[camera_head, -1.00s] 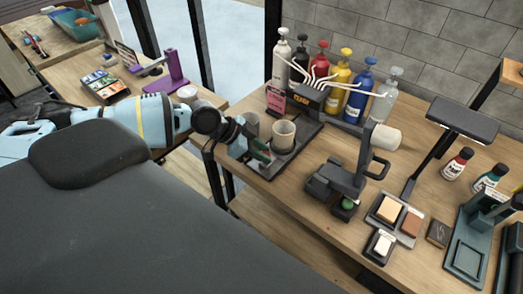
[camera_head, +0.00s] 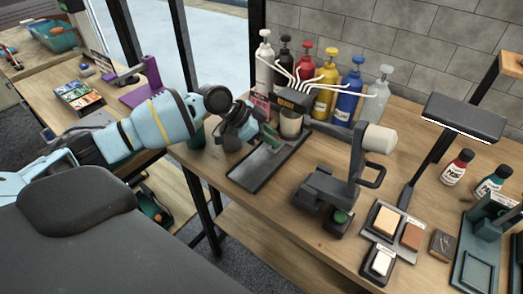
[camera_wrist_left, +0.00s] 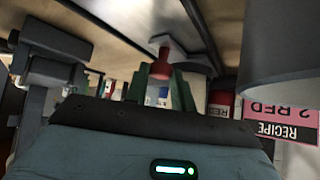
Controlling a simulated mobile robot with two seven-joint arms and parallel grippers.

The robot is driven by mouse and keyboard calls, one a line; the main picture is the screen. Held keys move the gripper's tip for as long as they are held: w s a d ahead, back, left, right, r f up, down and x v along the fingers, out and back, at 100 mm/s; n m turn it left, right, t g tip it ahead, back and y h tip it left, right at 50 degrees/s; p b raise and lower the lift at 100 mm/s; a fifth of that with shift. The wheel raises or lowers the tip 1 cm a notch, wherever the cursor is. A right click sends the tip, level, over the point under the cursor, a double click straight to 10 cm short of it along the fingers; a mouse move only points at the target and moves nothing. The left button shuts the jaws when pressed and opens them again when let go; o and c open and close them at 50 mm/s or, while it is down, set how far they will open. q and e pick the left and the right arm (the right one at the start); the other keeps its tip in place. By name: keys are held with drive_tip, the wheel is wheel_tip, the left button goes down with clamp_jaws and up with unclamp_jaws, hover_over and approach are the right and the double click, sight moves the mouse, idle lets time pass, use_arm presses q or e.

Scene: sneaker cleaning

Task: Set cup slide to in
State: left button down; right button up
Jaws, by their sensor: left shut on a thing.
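The cup (camera_head: 291,124) is beige and upright, close under the front of the dark dispenser (camera_head: 292,103), which covers its upper part. The long grey slide track (camera_head: 257,165) lies bare in front of it. My left gripper (camera_head: 268,132) is beside the cup at the far end of the track. In the left wrist view, my left gripper's green fingers (camera_wrist_left: 160,88) are shut around a red knob (camera_wrist_left: 160,65) below a grey plate, apparently the slide's handle. My right gripper is out of view.
Several coloured pump bottles (camera_head: 328,85) stand behind the dispenser. A grey stand (camera_head: 340,185) is right of the track.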

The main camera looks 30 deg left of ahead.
use_arm(q)
drive_tip(key=shift+w+f, duration=0.1)
drive_tip(key=shift+w, duration=0.3)
drive_tip(key=shift+r, duration=0.2)
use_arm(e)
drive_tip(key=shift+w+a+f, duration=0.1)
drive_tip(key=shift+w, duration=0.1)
use_arm(q)
drive_tip(key=c, duration=1.5)
unclamp_jaws()
drive_tip(key=shift+w, duration=0.1)
drive_tip(key=o, duration=0.3)
drive_tip(key=shift+w+f, duration=0.1)
drive_tip(key=shift+w, duration=0.05)
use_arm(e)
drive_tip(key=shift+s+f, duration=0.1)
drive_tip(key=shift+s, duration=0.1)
use_arm(q)
drive_tip(key=shift+s+a+r, duration=0.25)
drive_tip(key=shift+s+r, duration=0.1)
drive_tip(key=v, duration=0.6)
drive_tip(key=shift+s+a+r, duration=0.15)
drive_tip(key=shift+a+r, duration=0.05)
drive_tip(key=shift+r, duration=0.15)
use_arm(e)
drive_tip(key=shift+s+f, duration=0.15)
